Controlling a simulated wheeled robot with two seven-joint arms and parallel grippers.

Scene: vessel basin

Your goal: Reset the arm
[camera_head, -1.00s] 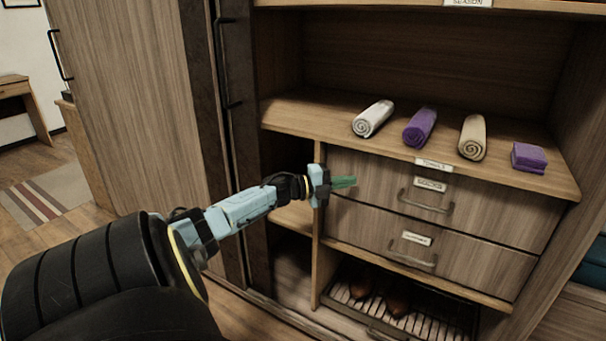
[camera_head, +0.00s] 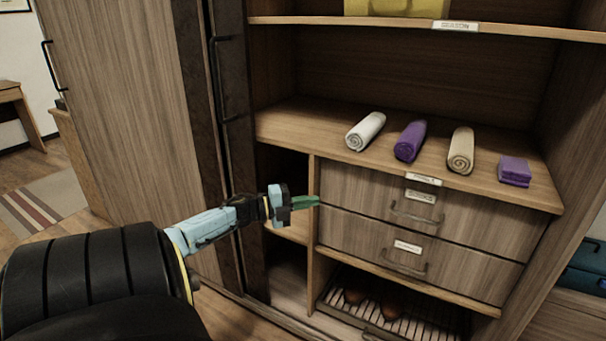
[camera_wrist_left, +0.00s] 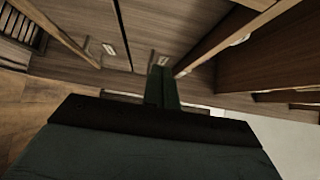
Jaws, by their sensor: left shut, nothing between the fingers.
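My left gripper (camera_head: 306,202) reaches in from the left in the head view, in front of the wardrobe at the left end of the drawers. Its green fingers are shut with nothing between them. In the left wrist view the two fingers (camera_wrist_left: 162,86) lie together, pointing toward the wooden wardrobe front. My right gripper is not in view.
The wardrobe shelf (camera_head: 290,124) holds a white rolled towel (camera_head: 365,131), a purple rolled towel (camera_head: 410,141), a beige rolled towel (camera_head: 461,150) and a folded purple cloth (camera_head: 514,171). Two drawers (camera_head: 360,190) are shut below. Shoes (camera_head: 388,305) stand on a bottom rack. A sliding door is at left.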

